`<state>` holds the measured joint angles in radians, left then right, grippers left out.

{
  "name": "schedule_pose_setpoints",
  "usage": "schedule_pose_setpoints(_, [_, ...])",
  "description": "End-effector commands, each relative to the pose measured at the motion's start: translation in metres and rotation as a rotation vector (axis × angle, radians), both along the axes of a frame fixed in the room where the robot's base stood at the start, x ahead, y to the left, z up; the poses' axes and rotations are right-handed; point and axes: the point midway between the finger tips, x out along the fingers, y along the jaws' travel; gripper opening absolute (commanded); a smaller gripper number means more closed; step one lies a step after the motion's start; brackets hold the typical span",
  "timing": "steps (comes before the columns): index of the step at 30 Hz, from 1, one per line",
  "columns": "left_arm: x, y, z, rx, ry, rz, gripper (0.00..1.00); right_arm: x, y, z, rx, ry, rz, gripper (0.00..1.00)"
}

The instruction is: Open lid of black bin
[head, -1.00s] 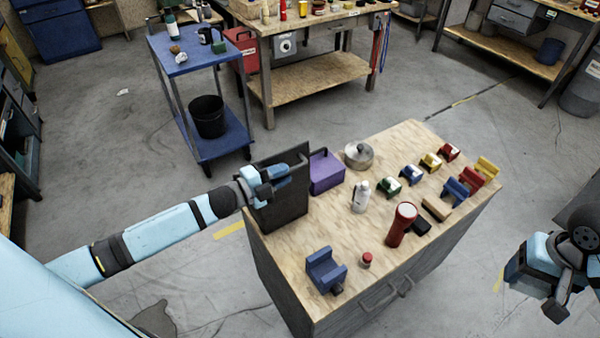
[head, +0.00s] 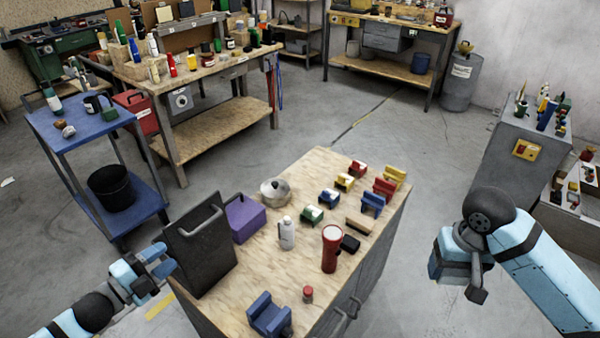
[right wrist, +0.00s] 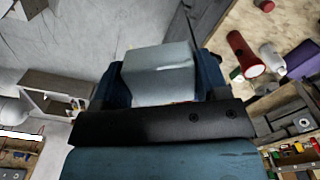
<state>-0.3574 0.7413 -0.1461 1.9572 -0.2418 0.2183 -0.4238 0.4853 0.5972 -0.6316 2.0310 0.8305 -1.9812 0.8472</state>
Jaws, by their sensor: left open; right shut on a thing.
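The black bin (head: 205,262) stands at the near left corner of the wooden worktop. Its dark panel with a grey handle (head: 203,221) stands upright above the body, so the lid looks raised. My left gripper (head: 162,262) is open and empty just left of the bin; I cannot tell if it touches the side. My right gripper (head: 462,280) is off the worktop's right side, well away from the bin. In the right wrist view, it is shut on a pale grey block (right wrist: 160,75). The inside of the bin is hidden.
A purple box (head: 246,219) stands right behind the bin. A metal pot (head: 275,191), white bottle (head: 287,234), red flashlight (head: 331,250) and blue holder (head: 268,314) share the worktop (head: 240,280). A blue cart (head: 75,130) stands behind left.

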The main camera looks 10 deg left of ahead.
Motion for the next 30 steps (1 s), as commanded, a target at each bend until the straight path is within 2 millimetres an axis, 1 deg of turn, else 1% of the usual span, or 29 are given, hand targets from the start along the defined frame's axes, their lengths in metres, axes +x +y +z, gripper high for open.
schedule_pose_setpoints(1, [-0.007, 0.003, -0.002, 0.000, 0.002, 0.000, 0.40, 0.000, 0.000, -0.002, 0.000, 0.000, 0.000, 0.48])
schedule_pose_setpoints(3, [-0.013, 0.007, -0.001, -0.001, 0.001, -0.001, 0.40, 0.000, 0.000, -0.003, 0.000, 0.000, 0.000, 0.48])
schedule_pose_setpoints(7, [-0.019, 0.011, 0.000, 0.000, 0.001, 0.000, 0.40, 0.000, 0.000, -0.004, 0.000, 0.000, 0.000, 0.48])
schedule_pose_setpoints(26, [-0.021, 0.012, 0.000, -0.004, 0.003, 0.002, 0.40, 0.000, 0.000, -0.004, 0.000, 0.000, 0.000, 0.48])
schedule_pose_setpoints(29, [-0.024, 0.008, -0.006, -0.038, 0.033, 0.023, 0.40, 0.000, 0.000, -0.001, 0.000, 0.000, 0.000, 0.48])
schedule_pose_setpoints(30, [-0.026, 0.005, -0.011, -0.065, 0.059, 0.043, 0.40, 0.000, 0.000, 0.001, 0.000, 0.000, 0.000, 0.48])
